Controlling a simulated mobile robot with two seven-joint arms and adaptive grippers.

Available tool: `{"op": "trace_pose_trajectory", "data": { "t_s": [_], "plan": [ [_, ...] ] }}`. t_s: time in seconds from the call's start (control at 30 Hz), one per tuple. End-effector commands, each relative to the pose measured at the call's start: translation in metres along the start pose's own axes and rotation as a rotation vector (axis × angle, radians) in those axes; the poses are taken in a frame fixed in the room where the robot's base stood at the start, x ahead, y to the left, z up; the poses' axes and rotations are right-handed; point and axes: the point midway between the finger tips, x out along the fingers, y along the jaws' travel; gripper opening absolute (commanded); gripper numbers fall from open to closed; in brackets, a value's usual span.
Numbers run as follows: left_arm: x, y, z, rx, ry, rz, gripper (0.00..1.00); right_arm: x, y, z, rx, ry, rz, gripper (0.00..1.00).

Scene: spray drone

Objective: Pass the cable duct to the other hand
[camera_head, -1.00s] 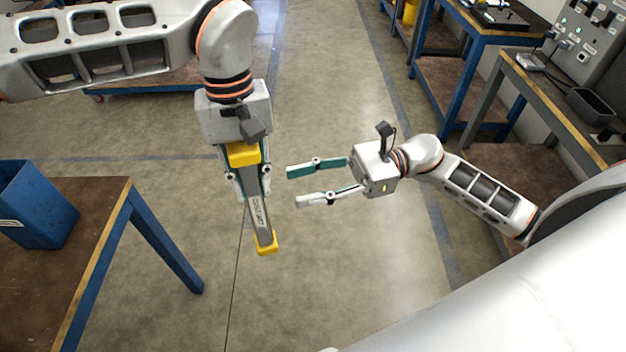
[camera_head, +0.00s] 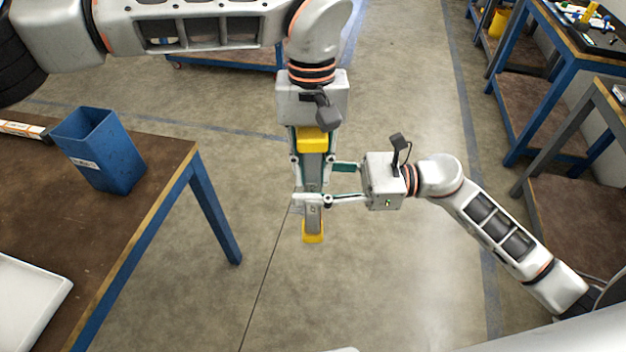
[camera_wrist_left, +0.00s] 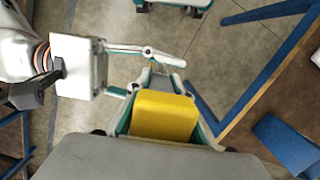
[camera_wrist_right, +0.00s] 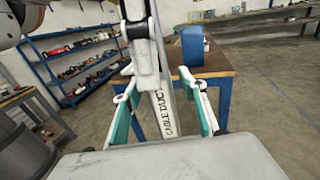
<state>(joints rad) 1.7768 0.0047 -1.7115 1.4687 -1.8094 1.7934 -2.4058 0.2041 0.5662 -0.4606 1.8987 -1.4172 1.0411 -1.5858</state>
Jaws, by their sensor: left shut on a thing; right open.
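The cable duct (camera_head: 313,219) is a grey bar with lettering and yellow ends, hanging upright in the head view. My left gripper (camera_head: 312,182) points down and is shut on its upper part. In the left wrist view the upper yellow end (camera_wrist_left: 163,115) of the duct fills the space between the fingers. My right gripper (camera_head: 322,185) comes in from the right, open, with its fingers reaching to the duct below the left gripper's grip. In the right wrist view the duct (camera_wrist_right: 160,112) stands between the two open fingers. Whether either finger touches it is unclear.
A brown-topped table (camera_head: 160,160) stands at the left with a blue bin (camera_head: 100,150), a white tray (camera_head: 30,300) and a box at its far left. Workbenches (camera_head: 545,75) line the right side. Open concrete floor lies below the grippers.

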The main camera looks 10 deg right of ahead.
Motion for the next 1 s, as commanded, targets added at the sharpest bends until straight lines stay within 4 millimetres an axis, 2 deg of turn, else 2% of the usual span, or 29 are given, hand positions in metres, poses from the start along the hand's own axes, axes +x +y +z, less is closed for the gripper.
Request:
{"op": "trace_pose_trajectory", "data": {
  "t_s": [0.03,0.07,0.2,0.27,0.3,0.37,0.77,0.87,1.0],
  "plan": [
    [-0.001,0.0,0.0,0.0,0.0,0.0,0.0,0.0,0.0,0.0,0.0,0.0,0.0,0.42],
    [-0.001,0.0,0.0,0.0,0.0,0.0,0.0,0.0,0.0,0.0,0.0,0.0,0.0,0.36],
    [-0.001,0.0,0.0,0.0,0.001,0.0,0.0,0.0,0.0,0.0,0.0,0.0,0.0,0.0],
    [-0.001,0.0,0.0,0.0,0.001,0.0,0.0,0.0,0.0,0.0,0.0,0.0,0.0,0.0],
    [-0.001,0.0,0.0,0.0,0.001,0.0,0.24,0.0,0.0,0.001,0.0,-0.002,0.0,0.0],
    [-0.001,0.0,0.0,0.0,0.001,0.0,0.4,0.0,0.0,0.001,-0.001,-0.002,0.0,0.0],
    [-0.003,0.0,0.0,-0.001,0.001,0.0,0.41,0.0,0.0,0.001,0.0,-0.002,0.0,0.0],
    [-0.012,0.0,-0.001,-0.001,0.003,0.0,0.41,0.0,0.0,0.001,0.0,-0.002,0.0,0.0],
    [-0.037,0.0,-0.001,-0.002,0.006,0.0,0.41,0.0,0.0,0.001,-0.001,-0.002,0.0,0.0]
  ]
}}
